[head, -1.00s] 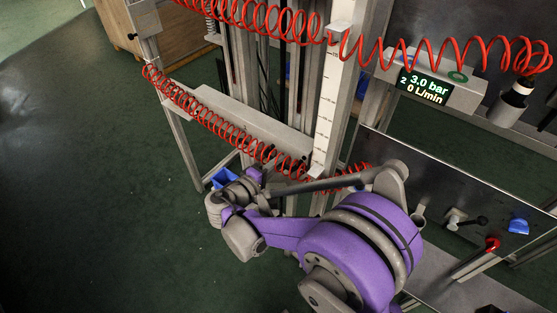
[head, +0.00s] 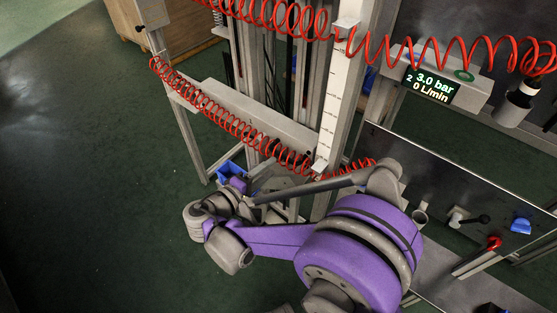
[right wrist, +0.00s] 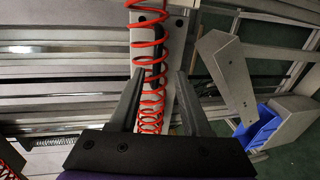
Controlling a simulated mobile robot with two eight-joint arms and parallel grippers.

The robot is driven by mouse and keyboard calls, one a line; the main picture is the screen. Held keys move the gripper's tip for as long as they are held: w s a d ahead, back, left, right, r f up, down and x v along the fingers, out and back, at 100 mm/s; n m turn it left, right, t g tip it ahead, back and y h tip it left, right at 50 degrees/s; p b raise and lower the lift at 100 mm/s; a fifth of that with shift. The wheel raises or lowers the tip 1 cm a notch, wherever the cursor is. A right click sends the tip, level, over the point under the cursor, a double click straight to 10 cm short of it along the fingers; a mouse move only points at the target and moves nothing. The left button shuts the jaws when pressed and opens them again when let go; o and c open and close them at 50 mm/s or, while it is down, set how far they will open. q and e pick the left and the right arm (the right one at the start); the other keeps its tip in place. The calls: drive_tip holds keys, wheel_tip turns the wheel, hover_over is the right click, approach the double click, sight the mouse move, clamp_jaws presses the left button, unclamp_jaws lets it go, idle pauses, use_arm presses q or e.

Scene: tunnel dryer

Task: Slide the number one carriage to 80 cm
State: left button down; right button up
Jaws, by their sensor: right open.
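A long pale grey beam (head: 255,115), with a small mark that looks like a 1, crosses the upright frame in the head view; I take it as the number one carriage. A white vertical scale (head: 335,105) stands at its right end, with a light pointer plate (head: 320,167) low on it. The scale's numbers are too small to read. My right gripper (right wrist: 160,72) is open. In the right wrist view, a dark upright handle (right wrist: 154,62) on a pale plate shows between its fingers, partly behind a red coil. Contact is not visible. My left gripper is not in view.
Red coiled hoses (head: 205,108) hang along the beam and across the top. A display (head: 432,86) reads 2, 3.0 bar, 0 L/min. A panel with a red-knobbed lever (head: 493,243) and blue knob (head: 521,226) is at right. A blue bin (right wrist: 262,127) sits beside the frame.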

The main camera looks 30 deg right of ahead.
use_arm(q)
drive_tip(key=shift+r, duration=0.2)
use_arm(e)
drive_tip(key=shift+v, duration=1.7)
drive_tip(key=s+d+f+g+y, duration=0.35)
drive_tip(key=s+d+y, duration=0.2)
drive_tip(key=s, duration=0.25)
drive_tip(key=s+a+f+m+t+y, duration=0.25)
drive_tip(key=s+a+m+y, duration=0.3)
drive_tip(key=s+y, duration=0.45)
use_arm(q)
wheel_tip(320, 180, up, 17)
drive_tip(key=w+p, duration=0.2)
drive_tip(key=p, duration=1.3)
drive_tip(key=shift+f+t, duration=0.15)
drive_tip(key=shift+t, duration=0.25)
use_arm(e)
wheel_tip(320, 180, up, 16)
drive_tip(key=w+h, duration=0.1)
drive_tip(key=shift+w+a+n, duration=0.2)
drive_tip(key=shift+n, duration=0.25)
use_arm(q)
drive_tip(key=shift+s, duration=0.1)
use_arm(e)
drive_tip(key=shift+s, duration=0.15)
